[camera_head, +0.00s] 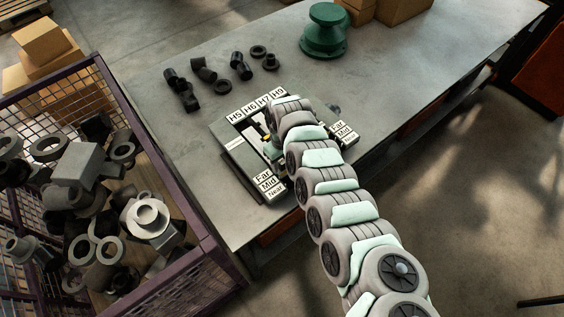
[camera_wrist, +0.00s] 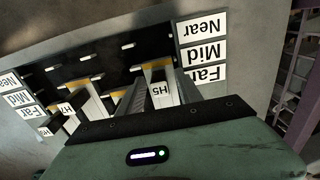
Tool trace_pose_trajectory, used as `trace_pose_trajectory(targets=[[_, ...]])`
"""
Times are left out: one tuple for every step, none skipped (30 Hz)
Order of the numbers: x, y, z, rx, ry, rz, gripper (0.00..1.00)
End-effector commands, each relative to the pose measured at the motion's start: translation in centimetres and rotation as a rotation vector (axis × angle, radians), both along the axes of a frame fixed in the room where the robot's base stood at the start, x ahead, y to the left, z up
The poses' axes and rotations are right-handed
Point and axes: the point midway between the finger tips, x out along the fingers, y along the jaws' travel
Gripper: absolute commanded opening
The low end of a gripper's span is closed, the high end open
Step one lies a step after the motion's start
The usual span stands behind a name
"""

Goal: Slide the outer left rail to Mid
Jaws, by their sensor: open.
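A pale block marked H5 (camera_wrist: 161,92) is in the slot nearest those labels. My gripper (camera_wrist: 158,80) is open, its grey fingers apparently on either side of this block; contact cannot be told. In the head view my arm hides much of the fixture. I cannot tell exactly where the outer left rail stands.
Dark cylinders and rings (camera_head: 204,74) lie behind the fixture, with a green flanged part (camera_head: 325,32) farther back. A purple-framed mesh bin (camera_head: 197,232) of metal parts stands at left.

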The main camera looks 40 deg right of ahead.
Motion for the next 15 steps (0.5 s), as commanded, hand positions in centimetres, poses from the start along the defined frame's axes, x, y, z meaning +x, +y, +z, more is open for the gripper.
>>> trace_pose_trajectory(targets=[[0.0,0.0,0.0,0.000,0.000,0.000,0.42],[0.0,0.0,0.0,0.000,0.000,0.000,0.42],[0.0,0.0,0.0,0.000,0.000,0.000,0.42],[0.0,0.0,0.0,0.000,0.000,0.000,0.42],[0.0,0.0,0.1,0.000,0.000,0.000,0.42],[0.0,0.0,0.2,0.000,-0.001,0.000,0.42],[0.0,-0.1,0.4,0.000,-0.001,-0.001,0.42],[0.0,-0.1,0.7,-0.001,-0.002,-0.001,0.42],[0.0,-0.2,1.1,-0.001,-0.003,-0.003,0.42],[0.0,-0.2,1.5,-0.002,-0.004,-0.003,0.42],[0.0,-0.2,2.0,-0.003,-0.005,-0.002,0.42],[0.0,-0.2,2.8,-0.002,-0.004,-0.002,0.42],[0.0,-0.3,3.4,-0.002,-0.004,-0.003,0.42],[0.1,-0.3,4.0,-0.004,-0.006,-0.002,0.42],[0.1,-0.3,4.9,-0.004,-0.008,-0.002,0.42]])
